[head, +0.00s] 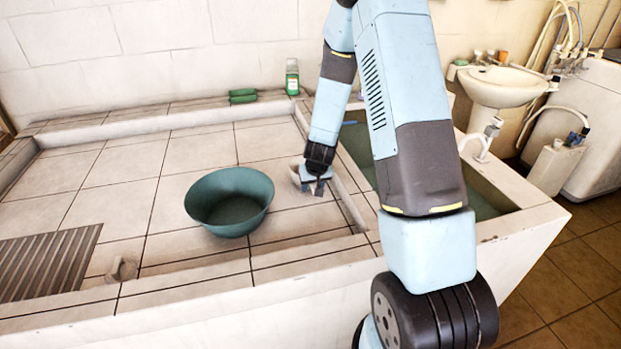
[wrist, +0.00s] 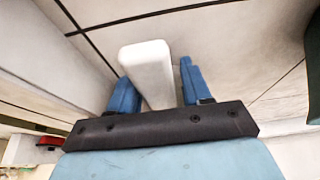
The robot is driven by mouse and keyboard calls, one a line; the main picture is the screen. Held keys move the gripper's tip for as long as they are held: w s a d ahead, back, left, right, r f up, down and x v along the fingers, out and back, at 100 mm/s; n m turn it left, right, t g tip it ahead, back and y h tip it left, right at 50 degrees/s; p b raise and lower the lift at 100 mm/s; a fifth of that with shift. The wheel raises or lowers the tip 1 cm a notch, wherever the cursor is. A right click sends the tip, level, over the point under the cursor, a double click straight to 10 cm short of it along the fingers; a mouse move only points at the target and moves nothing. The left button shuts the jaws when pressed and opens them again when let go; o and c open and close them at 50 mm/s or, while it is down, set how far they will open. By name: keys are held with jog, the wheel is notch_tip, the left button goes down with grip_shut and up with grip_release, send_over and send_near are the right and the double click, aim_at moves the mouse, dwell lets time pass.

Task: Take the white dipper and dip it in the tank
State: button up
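The white dipper (head: 296,177) is on the tiled counter beside the tank's left wall, mostly hidden behind my gripper in the head view. My gripper (head: 318,190) is low over the counter at the dipper. In the wrist view a white, block-ended part, apparently the dipper's handle (wrist: 147,62), lies between the two blue fingers of my gripper (wrist: 158,88). It is close to the left finger, with a clear gap to the right finger. The tank (head: 520,222) is right of the counter and holds greenish water; my arm hides much of it.
A teal bowl (head: 229,200) stands on the counter left of my gripper. A green bottle (head: 292,78) and green sponges (head: 243,97) are at the back. A ribbed board (head: 45,262) and a small beige object (head: 122,268) lie front left. A washbasin (head: 500,87) is beyond the tank.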

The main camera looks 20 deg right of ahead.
grip_shut()
jog(key=shift+r, duration=0.1)
dwell(0.3)
jog(key=shift+r, duration=0.25)
notch_tip(320, 180, up, 3)
jog(key=shift+s+d+r, duration=0.1)
jog(key=shift+s, duration=0.05)
jog(key=s+d+r, duration=0.7)
jog(key=s+r, duration=0.2)
jog(key=s, duration=0.2)
jog(key=shift+s+d, duration=0.2)
jog(key=shift+s, duration=0.05)
